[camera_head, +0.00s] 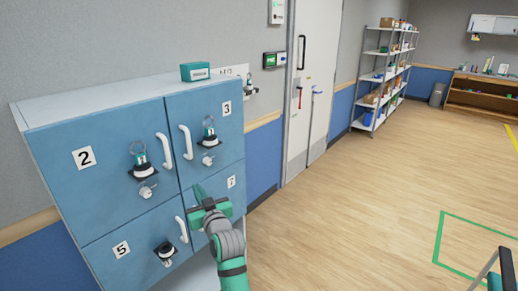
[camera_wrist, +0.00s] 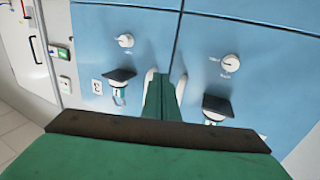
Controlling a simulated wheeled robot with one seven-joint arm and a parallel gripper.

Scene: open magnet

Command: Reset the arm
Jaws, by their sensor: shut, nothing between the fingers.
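My gripper (camera_head: 198,194) is at the end of my green and grey arm, in front of the blue locker cabinet (camera_head: 88,122). It is shut and empty, with its fingertips close to the lower right door, marked 7 or similar. In the wrist view my gripper (camera_wrist: 165,85) shows its green fingers together between two white door handles. I cannot tell whether the fingers touch the cabinet.
Doors 2, 3 and 5 appear closed, with white handles (camera_head: 165,151) and black locks (camera_head: 145,171) sticking out. A teal box (camera_head: 195,72) sits on top. A white door (camera_head: 312,75) and shelf rack (camera_head: 385,75) stand beyond.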

